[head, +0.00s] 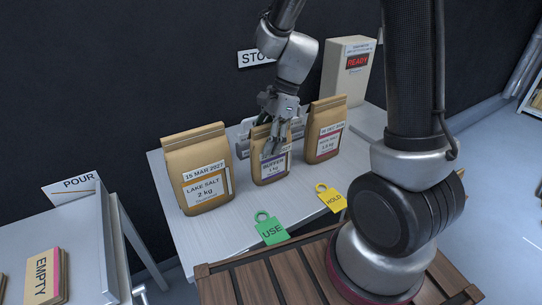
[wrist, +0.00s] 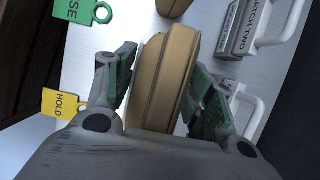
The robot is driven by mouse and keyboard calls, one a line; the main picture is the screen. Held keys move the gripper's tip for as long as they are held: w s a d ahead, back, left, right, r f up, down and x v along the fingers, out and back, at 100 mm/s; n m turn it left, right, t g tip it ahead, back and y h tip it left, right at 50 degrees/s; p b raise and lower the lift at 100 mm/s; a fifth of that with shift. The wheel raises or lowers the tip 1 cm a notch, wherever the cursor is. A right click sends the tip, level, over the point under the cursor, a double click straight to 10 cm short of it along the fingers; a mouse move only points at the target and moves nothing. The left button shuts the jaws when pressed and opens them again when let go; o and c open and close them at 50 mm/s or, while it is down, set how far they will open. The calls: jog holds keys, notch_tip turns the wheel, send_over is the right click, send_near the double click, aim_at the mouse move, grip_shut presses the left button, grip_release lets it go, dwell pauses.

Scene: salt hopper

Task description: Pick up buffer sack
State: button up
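The buffer sack (head: 270,168) is a small tan paper bag with a purple-edged label reading BUFFER 1 kg. It stands upright on the pale table between two larger sacks. My gripper (head: 277,138) comes down from above over its top. In the wrist view, the buffer sack (wrist: 162,80) is between the fingers of my gripper (wrist: 162,68). A thin pale strip shows between the left finger and the sack. The right finger overlaps the sack's edge, and I cannot tell whether it touches. The fingers stand apart around the sack.
The lake salt sack (head: 197,170) stands left and another tan sack (head: 325,130) stands close on the right. Green USE (head: 270,230) and yellow HOLD (head: 332,199) tags lie in front. A grey block marked BATCH TWO (wrist: 238,35) is behind. A READY box (head: 348,70) stands at the back.

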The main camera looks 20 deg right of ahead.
grip_shut()
jog(key=shift+r, duration=0.15)
